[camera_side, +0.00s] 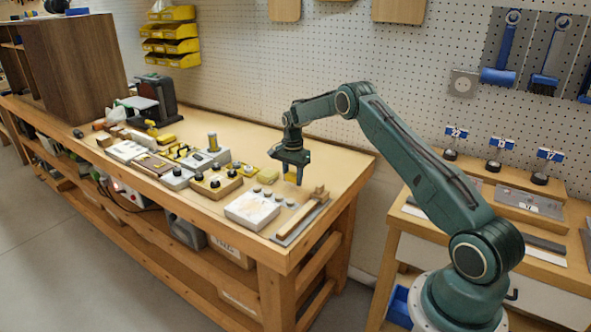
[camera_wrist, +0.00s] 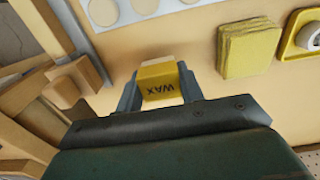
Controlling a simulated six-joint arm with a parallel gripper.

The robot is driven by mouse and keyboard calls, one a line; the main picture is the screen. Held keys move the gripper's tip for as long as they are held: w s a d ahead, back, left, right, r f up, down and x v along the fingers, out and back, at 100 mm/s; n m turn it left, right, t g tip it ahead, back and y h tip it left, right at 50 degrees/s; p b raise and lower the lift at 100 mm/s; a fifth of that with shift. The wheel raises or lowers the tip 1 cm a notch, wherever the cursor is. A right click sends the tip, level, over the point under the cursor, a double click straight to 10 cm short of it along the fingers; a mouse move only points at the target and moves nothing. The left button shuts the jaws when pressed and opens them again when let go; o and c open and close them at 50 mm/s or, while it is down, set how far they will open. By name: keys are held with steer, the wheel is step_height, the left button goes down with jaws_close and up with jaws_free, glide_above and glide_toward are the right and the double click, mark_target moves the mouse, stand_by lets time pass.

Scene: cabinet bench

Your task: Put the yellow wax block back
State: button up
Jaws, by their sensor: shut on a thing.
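The yellow wax block (camera_wrist: 160,82) has the word WAX on its face, which reads upside down in the wrist view. My gripper (camera_wrist: 159,90) is shut on it, with one finger on each side. In the side view my gripper (camera_side: 291,175) points down over the right end of the bench (camera_side: 335,160). Only a little yellow shows between the fingers there. I cannot tell whether the block clears the bench top or touches it.
A stack of yellow pads (camera_wrist: 248,50) lies right of the block, with a yellow ring-shaped thing (camera_wrist: 308,36) beyond. A white slab with round spots (camera_side: 252,208) and a wooden piece on a grey plate (camera_side: 302,215) lie nearer the front. Bare bench surrounds the block.

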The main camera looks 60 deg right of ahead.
mark_target(293, 174)
steer(key=shift+f, duration=0.9)
steer(key=shift+f, duration=0.1)
steer(key=o, duration=0.9)
steer(key=shift+o, duration=0.2)
step_height(293, 174, up, 12)
steer(key=shift+f, duration=0.25)
steer(key=shift+r, duration=0.35)
